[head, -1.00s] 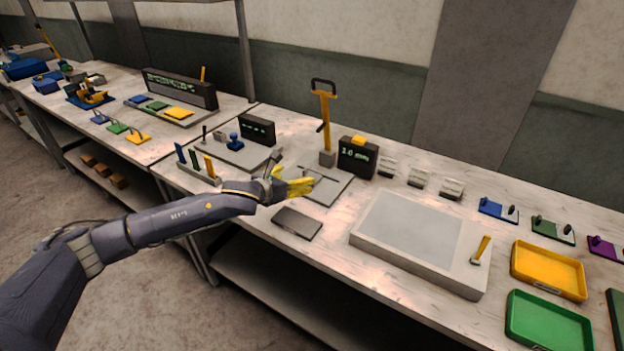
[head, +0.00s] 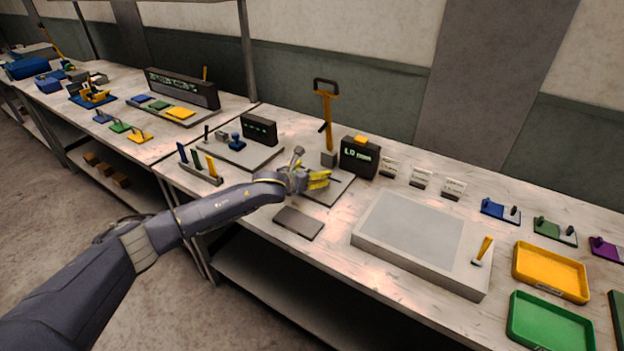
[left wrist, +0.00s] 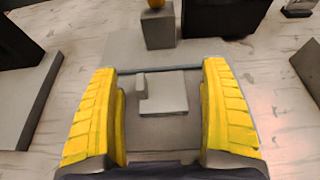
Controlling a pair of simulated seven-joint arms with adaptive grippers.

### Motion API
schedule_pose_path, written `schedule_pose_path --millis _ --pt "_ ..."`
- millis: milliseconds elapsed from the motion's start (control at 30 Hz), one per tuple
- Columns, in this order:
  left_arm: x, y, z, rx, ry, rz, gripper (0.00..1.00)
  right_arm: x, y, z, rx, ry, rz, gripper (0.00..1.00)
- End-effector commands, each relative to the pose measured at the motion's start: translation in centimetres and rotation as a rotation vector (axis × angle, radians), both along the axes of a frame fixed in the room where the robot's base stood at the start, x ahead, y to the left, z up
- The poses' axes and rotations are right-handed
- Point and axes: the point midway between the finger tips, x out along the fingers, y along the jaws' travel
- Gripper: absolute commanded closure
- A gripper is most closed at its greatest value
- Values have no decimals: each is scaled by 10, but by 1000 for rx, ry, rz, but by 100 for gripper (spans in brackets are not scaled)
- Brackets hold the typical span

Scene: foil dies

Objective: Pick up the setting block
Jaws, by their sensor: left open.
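A small light-grey stepped block, which looks like the setting block (left wrist: 165,98), lies on a flat grey plate (left wrist: 180,128) in the left wrist view. My left gripper (left wrist: 160,80) is open, with one yellow finger on each side of the block and clear gaps between. In the head view my left gripper (head: 319,180) is over the grey plate (head: 340,187), and its hand hides the block there. My right gripper does not show.
Just behind the plate stand a grey base with a yellow post (head: 327,125) and a dark display box (head: 359,157). A dark flat pad (head: 298,223) lies in front. A large light-grey slab (head: 408,226) is to the right, and a rack of colored upright pieces (head: 201,175) to the left.

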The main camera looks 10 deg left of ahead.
Motion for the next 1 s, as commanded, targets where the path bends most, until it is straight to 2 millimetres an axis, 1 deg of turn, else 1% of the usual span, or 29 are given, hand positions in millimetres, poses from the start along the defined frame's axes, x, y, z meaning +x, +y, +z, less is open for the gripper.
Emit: schedule_pose_path --millis 133,300,500,733,1000 --pt "14 -8 -6 -1 2 1 20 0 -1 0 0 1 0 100" --pt "25 -13 -11 -1 0 0 20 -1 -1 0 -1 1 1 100" --pt "30 -14 -13 1 1 1 20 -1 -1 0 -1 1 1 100" --pt "30 -15 -13 0 0 0 21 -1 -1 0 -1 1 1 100" --pt "29 -15 -13 0 0 0 52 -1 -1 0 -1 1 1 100"
